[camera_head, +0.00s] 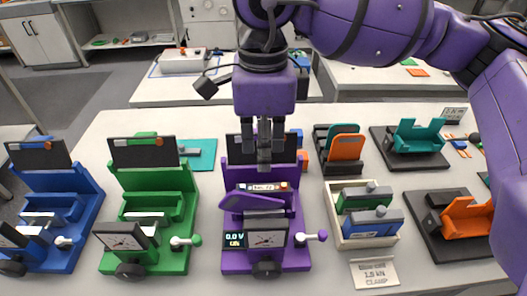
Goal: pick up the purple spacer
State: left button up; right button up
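A purple cycler station (233,258) stands at the middle of the table, with a dark panel at its back and a gauge and small display at its front. A slanted purple piece (237,206) lies across its middle; I cannot tell whether this is the purple spacer or a part of the station. My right gripper (264,158) points down over the back of the station, behind that piece. Its fingers cover part of the dark panel. Whether they are parted or hold anything is unclear. My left gripper is not in view.
Green (176,254) and blue (68,254) stations stand to the left. To the right are a rack with teal and orange pieces (345,148), a pale tray (351,243) of blocks, and teal (420,135) and orange (466,217) holders on dark bases. A label plate (374,273) lies in front.

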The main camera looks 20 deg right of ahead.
aim_at(250, 205)
jog(key=k, duration=1)
